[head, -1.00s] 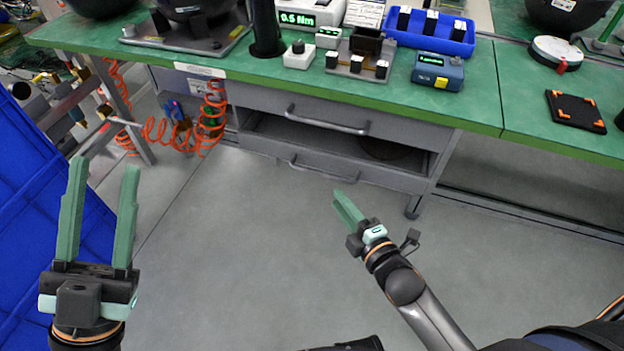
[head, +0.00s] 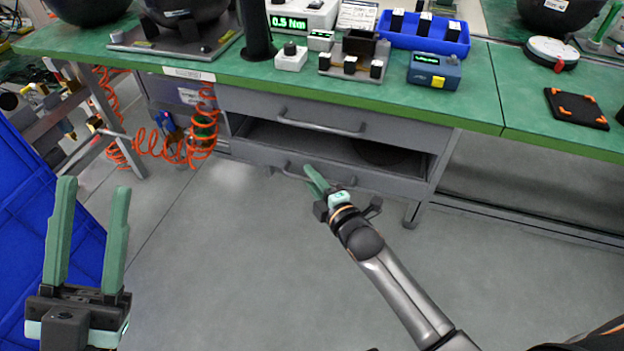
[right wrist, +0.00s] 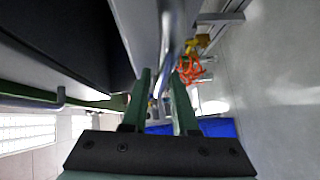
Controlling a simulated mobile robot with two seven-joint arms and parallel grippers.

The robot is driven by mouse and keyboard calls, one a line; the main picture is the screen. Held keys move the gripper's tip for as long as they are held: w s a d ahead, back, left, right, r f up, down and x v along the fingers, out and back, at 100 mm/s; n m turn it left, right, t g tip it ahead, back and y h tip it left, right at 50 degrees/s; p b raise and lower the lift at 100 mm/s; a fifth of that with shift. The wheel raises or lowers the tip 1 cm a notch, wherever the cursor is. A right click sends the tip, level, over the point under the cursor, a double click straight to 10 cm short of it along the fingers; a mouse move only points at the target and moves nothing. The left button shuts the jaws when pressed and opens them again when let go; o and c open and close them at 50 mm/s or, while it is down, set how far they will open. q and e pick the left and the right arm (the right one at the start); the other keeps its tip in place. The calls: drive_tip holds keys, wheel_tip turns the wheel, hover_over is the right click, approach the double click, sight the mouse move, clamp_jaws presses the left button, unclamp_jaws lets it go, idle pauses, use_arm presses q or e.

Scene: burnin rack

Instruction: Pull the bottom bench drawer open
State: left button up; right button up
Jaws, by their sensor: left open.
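The bottom bench drawer (head: 250,152) is a grey front low under the green bench, with a dark open space above it. Its bar handle (head: 288,171) is partly hidden behind my right gripper (head: 311,174). That gripper's green fingers are at the handle in the head view. In the right wrist view my right gripper (right wrist: 160,78) has its fingers apart, with the blurred grey handle bar (right wrist: 168,45) running in line with the gap between them. I cannot tell whether they touch it. My left gripper (head: 92,185) is open and empty at the lower left, far from the drawer.
The upper drawer (head: 260,103) with its own bar handle (head: 320,126) sits just above. Orange coiled hose (head: 205,130) hangs left of the drawers. A blue panel (head: 30,230) stands at the left. The floor (head: 230,260) before the drawers is clear.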

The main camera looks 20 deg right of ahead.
clamp_jaws()
idle(1.4)
